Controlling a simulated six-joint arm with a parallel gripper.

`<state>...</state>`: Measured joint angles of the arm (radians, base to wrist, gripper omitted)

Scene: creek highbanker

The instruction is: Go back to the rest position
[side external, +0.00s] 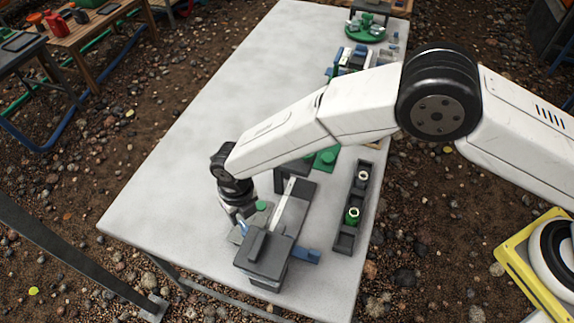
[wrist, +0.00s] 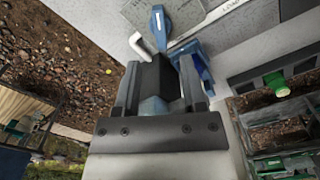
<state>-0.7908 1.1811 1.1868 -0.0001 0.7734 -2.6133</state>
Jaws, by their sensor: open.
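My gripper (side external: 241,222) points down at the near end of the white table (side external: 190,130), beside a dark grey block-topped fixture (side external: 264,255). It is open. In the wrist view my gripper's two dark fingers (wrist: 158,88) stand apart, with a dark shape and a pale blue patch showing between them. I cannot tell whether the fingers touch anything. A blue part (wrist: 160,24) and a white bent rod (wrist: 140,45) show just beyond the fingertips. My arm reaches in from the right over the table and hides part of its middle.
A blue handle (side external: 306,255) sticks out right of the fixture. A dark tray (side external: 352,205) with green and white parts lies along the right edge. More equipment, including a green round stand (side external: 365,30), stands at the far end. The table's left side is clear.

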